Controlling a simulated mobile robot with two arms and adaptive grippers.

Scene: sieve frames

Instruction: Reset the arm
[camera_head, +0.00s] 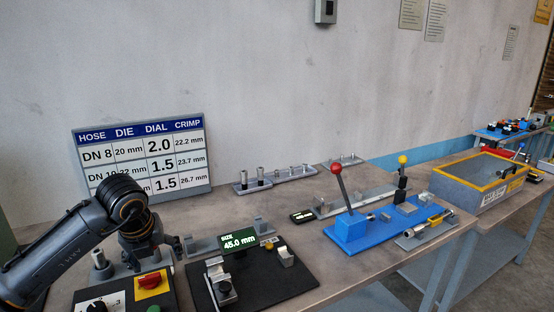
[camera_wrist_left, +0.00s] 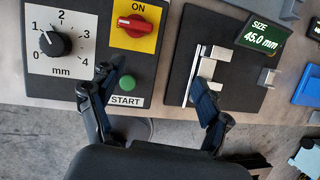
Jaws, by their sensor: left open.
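My left arm (camera_head: 60,240) comes in from the left in the head view, over the left end of the bench. My right gripper is not in view.
The gauge plate carries a SIZE 45.0 mm display (camera_head: 239,239). A blue base (camera_head: 350,232) with a red-knobbed lever (camera_head: 341,185) stands right of it. A chart board (camera_head: 140,160) leans at the wall. A yellow-rimmed grey box (camera_head: 478,182) stands at the right.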

